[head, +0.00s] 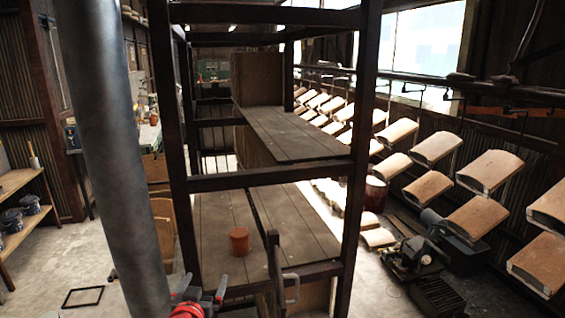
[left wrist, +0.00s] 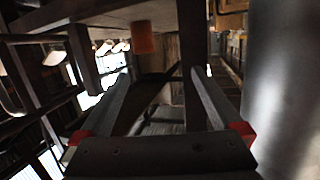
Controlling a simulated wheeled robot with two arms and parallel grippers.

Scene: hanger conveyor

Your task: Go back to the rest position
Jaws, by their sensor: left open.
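My left gripper (head: 203,296) shows at the bottom edge of the head view, in front of the dark shelf rack. Its red and grey tips are partly cut off by the frame. In the left wrist view the two fingers of my left gripper (left wrist: 160,82) stand wide apart with nothing between them. An orange-brown pot (head: 239,241) stands upright on the lower wooden shelf (head: 215,215), beyond the gripper and apart from it. The pot also shows past the fingers in the left wrist view (left wrist: 145,37). My right gripper is not in view.
The rack's dark posts (head: 358,160) and upper shelf (head: 290,133) stand close ahead. A hook-shaped metal bar (head: 291,287) rises at the shelf's front. Tan panels (head: 428,190) hang from a conveyor on the right. A machine (head: 412,257) stands on the floor below them.

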